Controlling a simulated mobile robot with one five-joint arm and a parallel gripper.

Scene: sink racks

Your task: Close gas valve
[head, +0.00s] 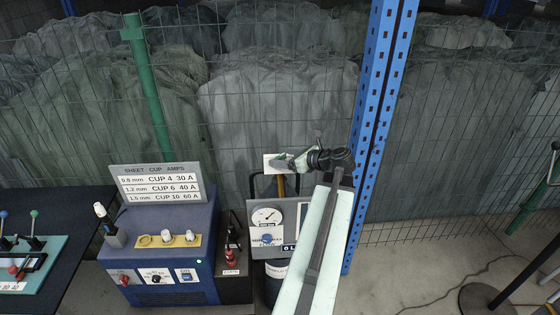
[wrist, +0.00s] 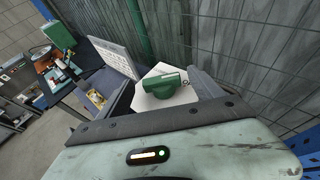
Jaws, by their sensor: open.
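The gas valve shows in the wrist view as a green handle (wrist: 162,82) on a white plate (wrist: 187,96). In the head view only a small green part of it (head: 281,157) shows beside my gripper (head: 297,162), in front of the white plate. My gripper (wrist: 163,91) is open in the wrist view, with one dark finger on either side of the green handle. I cannot tell whether either finger touches it. The lower part of the valve is hidden.
A panel with a round gauge (head: 266,216) and a blue knob (head: 267,239) stands below the valve. A blue welding box (head: 160,271) with a sign (head: 157,184) is to the left. A blue perforated post (head: 375,105) rises close right of my arm. Wire fence (head: 270,120) stands behind.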

